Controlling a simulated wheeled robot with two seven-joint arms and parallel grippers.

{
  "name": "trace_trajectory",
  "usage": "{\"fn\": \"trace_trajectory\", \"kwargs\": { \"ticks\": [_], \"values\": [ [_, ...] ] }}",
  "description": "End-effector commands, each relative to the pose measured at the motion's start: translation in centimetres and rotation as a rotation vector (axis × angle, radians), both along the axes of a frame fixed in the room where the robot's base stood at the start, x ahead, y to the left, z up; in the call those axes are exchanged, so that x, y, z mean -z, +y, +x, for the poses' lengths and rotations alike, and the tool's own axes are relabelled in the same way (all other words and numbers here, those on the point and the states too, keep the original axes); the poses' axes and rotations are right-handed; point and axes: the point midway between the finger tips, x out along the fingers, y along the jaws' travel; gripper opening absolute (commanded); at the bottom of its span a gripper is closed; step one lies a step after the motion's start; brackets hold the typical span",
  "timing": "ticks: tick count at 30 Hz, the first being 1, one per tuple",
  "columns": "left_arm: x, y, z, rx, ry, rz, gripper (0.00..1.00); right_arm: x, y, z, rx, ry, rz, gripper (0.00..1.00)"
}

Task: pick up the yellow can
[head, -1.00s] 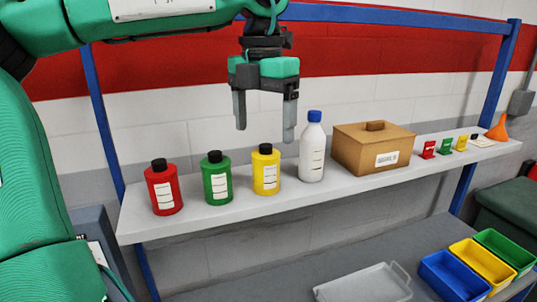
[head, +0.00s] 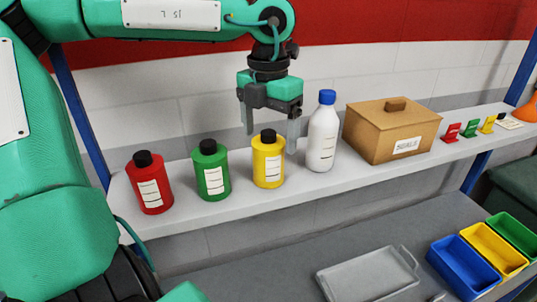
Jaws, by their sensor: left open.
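The yellow can (head: 268,162) stands upright on the light grey shelf (head: 240,208), with a black cap and a white label. My left gripper (head: 270,140) points down with its fingers apart and empty. In the picture its fingertips are at the height of the can's cap, one to the left of it and one to the right. Contact cannot be told. My right gripper is not in view.
A green can (head: 211,172) and a red can (head: 150,185) stand left of the yellow can. A white bottle (head: 322,140) with a blue cap stands close on its right, then a cardboard box (head: 385,140). A grey tray (head: 365,280) and coloured bins (head: 465,265) lie below.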

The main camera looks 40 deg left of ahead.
Motion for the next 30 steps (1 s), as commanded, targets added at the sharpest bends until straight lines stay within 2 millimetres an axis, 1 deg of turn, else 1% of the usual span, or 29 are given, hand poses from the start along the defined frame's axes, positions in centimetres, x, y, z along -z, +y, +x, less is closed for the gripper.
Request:
{"fn": "trace_trajectory", "kwargs": {
  "ticks": [1,3,5,9,13,17,23,24,26,30],
  "values": [
    [0.1,0.0,-0.1,0.001,0.002,0.000,0.83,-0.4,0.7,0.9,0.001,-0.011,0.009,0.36],
    [0.5,-0.1,-0.1,0.001,0.005,-0.001,0.83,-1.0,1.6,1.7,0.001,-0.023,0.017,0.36],
    [1.1,-0.2,-0.2,0.003,0.005,-0.002,0.83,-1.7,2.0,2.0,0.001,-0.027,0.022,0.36],
    [2.9,-0.3,-0.4,0.002,0.007,-0.003,0.83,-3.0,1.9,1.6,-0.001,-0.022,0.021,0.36],
    [4.5,-0.2,-0.4,0.000,0.004,0.000,0.83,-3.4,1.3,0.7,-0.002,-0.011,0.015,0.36],
    [5.1,-0.2,-0.3,-0.002,0.001,-0.001,0.83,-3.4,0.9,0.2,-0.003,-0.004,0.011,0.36],
    [5.2,-0.2,-0.3,-0.002,0.000,0.000,0.83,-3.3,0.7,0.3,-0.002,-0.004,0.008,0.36],
    [5.2,-0.2,-0.3,-0.002,0.000,0.000,0.75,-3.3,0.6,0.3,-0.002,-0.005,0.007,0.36],
    [5.2,-0.2,-0.3,-0.002,0.000,0.000,0.64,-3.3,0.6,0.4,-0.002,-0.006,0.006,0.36],
    [5.2,-0.2,-0.3,-0.002,0.000,0.000,0.36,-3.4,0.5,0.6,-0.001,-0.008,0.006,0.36]
  ]
}}
